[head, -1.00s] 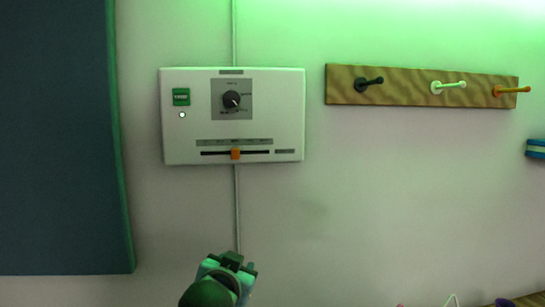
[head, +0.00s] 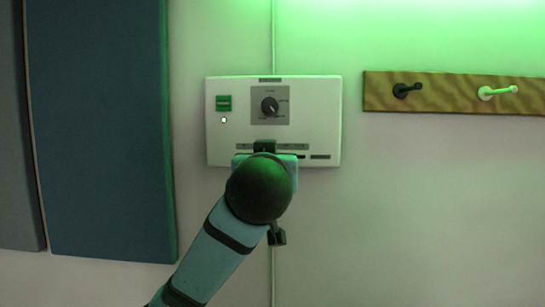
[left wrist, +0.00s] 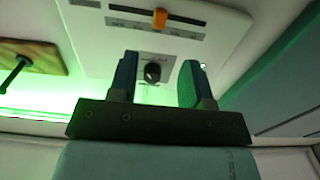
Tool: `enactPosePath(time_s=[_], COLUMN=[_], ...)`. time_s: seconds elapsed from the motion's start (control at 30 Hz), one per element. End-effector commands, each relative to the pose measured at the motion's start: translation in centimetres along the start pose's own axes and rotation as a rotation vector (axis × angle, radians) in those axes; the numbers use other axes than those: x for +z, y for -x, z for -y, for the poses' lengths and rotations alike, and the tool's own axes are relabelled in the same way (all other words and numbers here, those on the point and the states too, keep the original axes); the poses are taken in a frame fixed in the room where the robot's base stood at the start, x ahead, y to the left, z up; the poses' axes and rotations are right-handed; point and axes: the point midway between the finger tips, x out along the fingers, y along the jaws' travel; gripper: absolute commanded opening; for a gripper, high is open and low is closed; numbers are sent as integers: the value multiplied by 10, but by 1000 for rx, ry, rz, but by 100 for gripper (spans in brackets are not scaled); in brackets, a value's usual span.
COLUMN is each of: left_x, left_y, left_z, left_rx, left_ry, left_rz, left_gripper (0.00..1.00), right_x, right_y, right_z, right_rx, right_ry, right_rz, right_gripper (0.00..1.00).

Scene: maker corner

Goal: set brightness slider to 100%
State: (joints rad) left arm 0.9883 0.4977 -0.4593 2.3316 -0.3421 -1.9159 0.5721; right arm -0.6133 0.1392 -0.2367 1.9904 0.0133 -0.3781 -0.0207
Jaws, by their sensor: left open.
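The white control panel (head: 322,110) is on the wall in the head view, and it also shows in the left wrist view (left wrist: 226,38). Its orange slider knob (left wrist: 160,18) sits near the middle of a dark slot in the left wrist view. My left gripper (head: 265,147) is in front of the panel's lower edge and hides the knob in the head view. In the left wrist view the left gripper (left wrist: 158,64) is open and empty, with the knob beyond its fingertips, not between them. My right gripper is not in view.
A wooden rail (head: 440,93) with pegs is to the right. A dark blue board (head: 105,130) is to the left.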

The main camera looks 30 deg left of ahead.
Motion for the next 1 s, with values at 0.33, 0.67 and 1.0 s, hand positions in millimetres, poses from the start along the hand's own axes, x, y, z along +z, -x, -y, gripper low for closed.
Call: enactPosePath(time_s=[0.33, 0.67, 1.0], left_x=[-2, 0, 0], left_y=[-69, -90, -89], left_z=[1, 0, 0], left_rx=[-2, 2, 2], left_ry=[-2, 0, 0], left_rz=[2, 0, 0], left_gripper=[45, 45, 12], right_x=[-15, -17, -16], right_y=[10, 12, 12], right_z=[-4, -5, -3], right_rx=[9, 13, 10], right_ry=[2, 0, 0], right_rz=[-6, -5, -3], right_gripper=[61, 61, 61])
